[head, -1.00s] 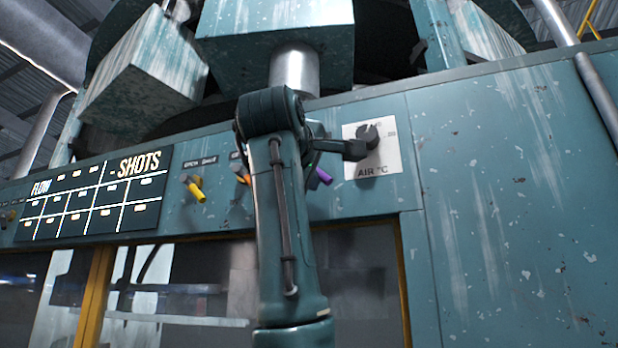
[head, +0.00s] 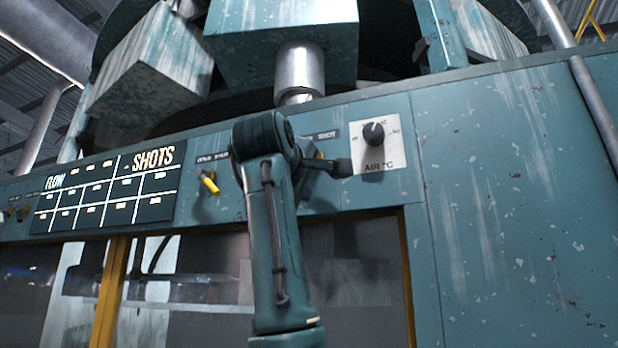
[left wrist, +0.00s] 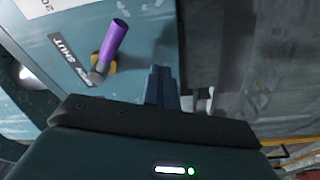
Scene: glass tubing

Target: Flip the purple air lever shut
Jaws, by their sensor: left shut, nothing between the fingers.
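The purple lever (left wrist: 113,40) shows in the left wrist view on a yellow base beside a label ending in "SHUT". It slants up and to the right from its pivot. In the head view my left arm and gripper hide it. My left gripper (head: 343,167) is shut and empty in front of the panel, below and left of the temperature dial. In the left wrist view its closed fingers (left wrist: 160,86) are to the right of the lever and below its tip, with a visible gap between them. My right gripper is not in view.
A yellow lever (head: 208,182) sits further left on the same panel. The dial plate (head: 378,150) marked "AIR °C" is just right of my gripper. A dark SHOTS board (head: 105,190) is at the left. Glass windows lie below the panel.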

